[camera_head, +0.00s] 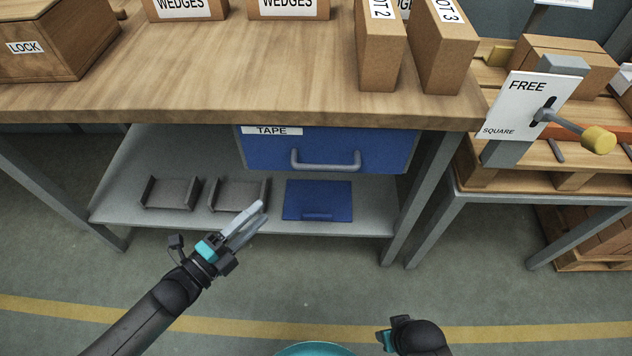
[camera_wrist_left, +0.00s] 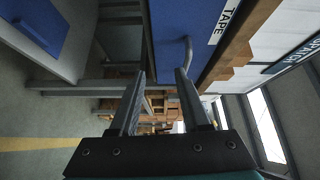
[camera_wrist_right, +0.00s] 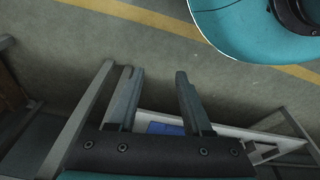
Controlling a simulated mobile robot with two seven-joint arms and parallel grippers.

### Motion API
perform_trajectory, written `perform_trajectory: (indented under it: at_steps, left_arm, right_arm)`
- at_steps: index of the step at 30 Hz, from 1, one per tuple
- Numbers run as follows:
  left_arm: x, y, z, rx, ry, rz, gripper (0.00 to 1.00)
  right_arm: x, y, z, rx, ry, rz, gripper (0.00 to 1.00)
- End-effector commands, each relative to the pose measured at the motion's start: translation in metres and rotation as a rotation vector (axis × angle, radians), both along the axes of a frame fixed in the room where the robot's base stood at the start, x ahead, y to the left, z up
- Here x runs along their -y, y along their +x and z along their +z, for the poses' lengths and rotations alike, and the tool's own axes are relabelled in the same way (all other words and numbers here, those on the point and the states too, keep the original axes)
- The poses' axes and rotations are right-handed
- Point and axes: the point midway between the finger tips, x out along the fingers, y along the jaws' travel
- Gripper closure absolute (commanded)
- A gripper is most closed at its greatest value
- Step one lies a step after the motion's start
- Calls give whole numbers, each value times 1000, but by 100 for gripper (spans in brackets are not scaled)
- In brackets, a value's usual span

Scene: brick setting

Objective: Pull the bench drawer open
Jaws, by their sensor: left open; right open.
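The blue bench drawer (camera_head: 375,147), labelled TAPE, hangs under the wooden bench top and looks shut. Its grey bar handle (camera_head: 325,164) runs across the front. The drawer also shows in the left wrist view (camera_wrist_left: 178,22), with the handle (camera_wrist_left: 188,52) close to the right fingertip. My left gripper (camera_head: 262,212) is open and empty, in front of and below the handle, to its left in the head view. Its jaws show in the left wrist view (camera_wrist_left: 160,75). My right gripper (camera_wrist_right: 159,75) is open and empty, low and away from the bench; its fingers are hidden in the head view.
A grey lower shelf (camera_head: 130,205) holds two dark brackets (camera_head: 238,194) and a blue plate (camera_head: 318,200). Boxes stand on the bench top (camera_head: 240,75). A FREE sign with a yellow-knobbed lever (camera_head: 598,139) stands at right. The floor in front is clear.

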Motion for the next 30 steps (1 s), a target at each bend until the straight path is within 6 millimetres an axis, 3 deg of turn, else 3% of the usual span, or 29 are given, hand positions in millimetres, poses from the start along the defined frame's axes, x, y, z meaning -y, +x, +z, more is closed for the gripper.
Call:
perform_trajectory:
  at_steps: [4, 11, 30]
  left_arm:
    - [18, -6, 21, 191, 47, -108, 53]
    - [33, -2, 35, 264, 61, -143, 53]
    - [119, 84, 51, 259, 59, -139, 53]
  right_arm:
    - [-1, 9, 0, 12, 2, -2, 50]
    - [-2, 15, 8, 22, 3, -3, 50]
    - [-6, 42, 56, 99, 14, -6, 50]
